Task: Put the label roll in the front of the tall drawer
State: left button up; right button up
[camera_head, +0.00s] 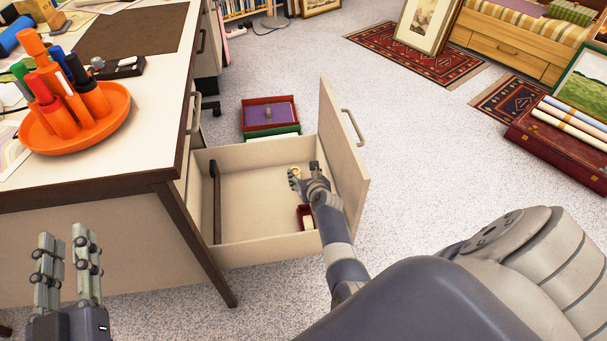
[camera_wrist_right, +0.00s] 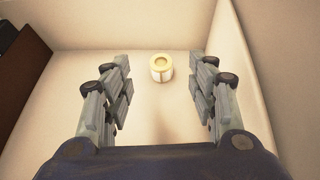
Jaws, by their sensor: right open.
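The tall drawer (camera_head: 254,157) is pulled open from the desk, its front panel with a handle on the right side. The label roll (camera_wrist_right: 161,67), a small cream cylinder with a yellowish top, is inside the drawer, beyond my right fingertips. It also shows in the head view (camera_head: 296,170), partly covered by my gripper. My right gripper (camera_wrist_right: 163,85) is open and empty inside the drawer; it also shows in the head view (camera_head: 304,178). I cannot tell whether the roll touches the drawer floor. My left gripper (camera_head: 68,245) is open and empty beside the desk.
A dark divider (camera_head: 216,205) stands at the drawer's left side. A small red item (camera_head: 304,212) lies near its front. An orange pen holder (camera_head: 90,125) sits on the desk (camera_head: 148,92). A red box (camera_head: 258,113) stands on the floor behind the drawer.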

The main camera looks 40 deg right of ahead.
jog(key=s+a+r+n+t+y, duration=0.15)
jog(key=a+r+n, duration=0.25)
jog(key=r+n, duration=0.6)
jog(key=s+a+r+n+t, duration=0.2)
jog(key=a+r+n+t, duration=0.15)
jog(key=r+n, duration=0.55)
jog(key=s+a+r+n+t+y, duration=0.1)
jog(key=s+a+r+n+y, duration=0.2)
jog(key=s+a+r+n, duration=0.4)
jog(key=s+a+r+n+t+y, duration=0.1)
jog(key=s+a+r+n+y, duration=0.3)
jog(key=s+a+r+n, duration=0.3)
jog(key=a+r+n, duration=0.3)
jog(key=a+n, duration=0.3)
jog(key=n, duration=0.3)
jog(key=shift+s+a, duration=0.15)
